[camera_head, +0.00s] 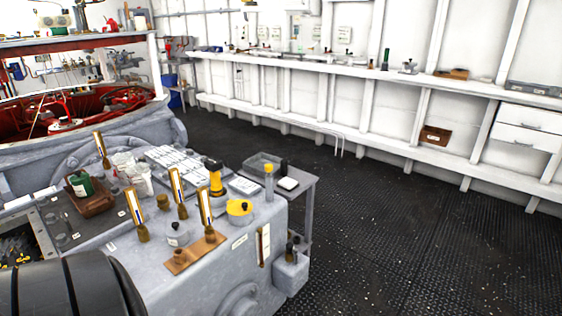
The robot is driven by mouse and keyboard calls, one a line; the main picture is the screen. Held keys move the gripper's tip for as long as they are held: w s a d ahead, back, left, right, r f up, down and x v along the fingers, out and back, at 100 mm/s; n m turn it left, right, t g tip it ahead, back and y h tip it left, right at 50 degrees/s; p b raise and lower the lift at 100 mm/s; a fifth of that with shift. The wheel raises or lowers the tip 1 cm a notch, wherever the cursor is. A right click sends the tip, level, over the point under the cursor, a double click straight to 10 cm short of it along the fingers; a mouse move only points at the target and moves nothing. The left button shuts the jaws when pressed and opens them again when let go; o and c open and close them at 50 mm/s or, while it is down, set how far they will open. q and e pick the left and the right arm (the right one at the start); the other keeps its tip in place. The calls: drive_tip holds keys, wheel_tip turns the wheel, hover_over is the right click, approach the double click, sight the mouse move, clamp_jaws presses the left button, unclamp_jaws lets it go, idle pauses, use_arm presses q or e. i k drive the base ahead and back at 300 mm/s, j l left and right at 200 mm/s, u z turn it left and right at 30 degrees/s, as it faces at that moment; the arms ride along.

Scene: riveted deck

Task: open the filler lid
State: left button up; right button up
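A round yellow lid (240,207) with a small dark mark on its top sits on the front right of a grey machine block (225,262). It looks like the filler lid and appears to lie flat and closed, though its hinge or catch is too small to make out. Neither of my grippers is in view, so nothing is seen touching the lid.
Upright brass-and-white gauges (205,207) stand just left of the lid. A yellow-and-black fitting (215,179) stands behind it. A small grey side table (306,187) adjoins the block. Open black floor (420,230) lies to the right, before a long white workbench (350,65).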

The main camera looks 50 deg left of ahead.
sight(238, 208)
drive_tip(key=i+u, duration=0.8)
drive_tip(key=u, duration=0.2)
drive_tip(key=i+l+u, duration=0.35)
drive_tip(key=u, duration=0.15)
